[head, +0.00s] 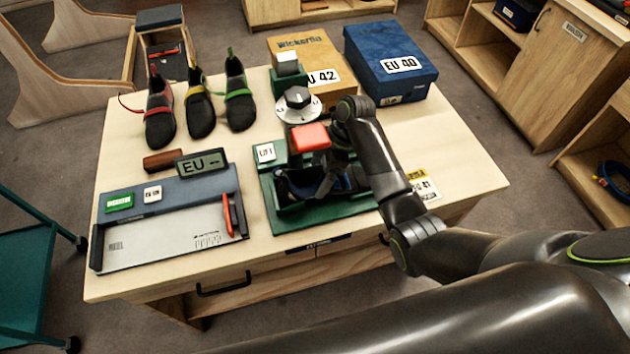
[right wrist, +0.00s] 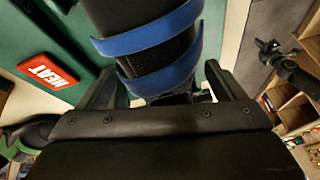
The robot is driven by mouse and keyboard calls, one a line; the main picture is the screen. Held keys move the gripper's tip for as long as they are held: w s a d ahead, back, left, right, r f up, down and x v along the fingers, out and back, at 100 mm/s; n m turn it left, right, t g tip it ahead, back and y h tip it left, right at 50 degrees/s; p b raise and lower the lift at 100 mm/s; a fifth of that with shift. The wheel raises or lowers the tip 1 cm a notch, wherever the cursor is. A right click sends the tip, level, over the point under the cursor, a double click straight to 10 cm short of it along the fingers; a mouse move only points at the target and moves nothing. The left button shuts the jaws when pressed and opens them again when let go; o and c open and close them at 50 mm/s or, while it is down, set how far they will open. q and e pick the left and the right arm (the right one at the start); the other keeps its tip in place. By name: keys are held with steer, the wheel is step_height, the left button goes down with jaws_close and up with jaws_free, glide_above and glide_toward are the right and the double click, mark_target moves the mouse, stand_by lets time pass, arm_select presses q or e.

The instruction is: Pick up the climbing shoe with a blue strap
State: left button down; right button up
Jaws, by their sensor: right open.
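The climbing shoe with the blue strap (head: 300,184) is dark and sits in the green bench device, partly hidden behind my right gripper (head: 335,172). In the right wrist view, the shoe (right wrist: 160,52) is black with two blue bands and lies between the spread fingers of my right gripper (right wrist: 158,72). The gripper is open around it, and I cannot tell whether either finger touches it. Three other dark shoes stand at the back left of the table: one with a red strap (head: 159,105), one with yellow (head: 198,103), one with green (head: 238,93). My left gripper is not in view.
The green device (head: 285,222) has a red pad (head: 310,137) and a dial (head: 297,100) above the shoe. A tan box (head: 300,45) and a blue box (head: 390,55) stand behind. A measuring board (head: 165,245) lies front left. The table's right side is mostly clear.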

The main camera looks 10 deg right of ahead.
steer(key=shift+x, duration=1.1)
steer(key=c, duration=1.2)
steer(key=shift+r, duration=0.3)
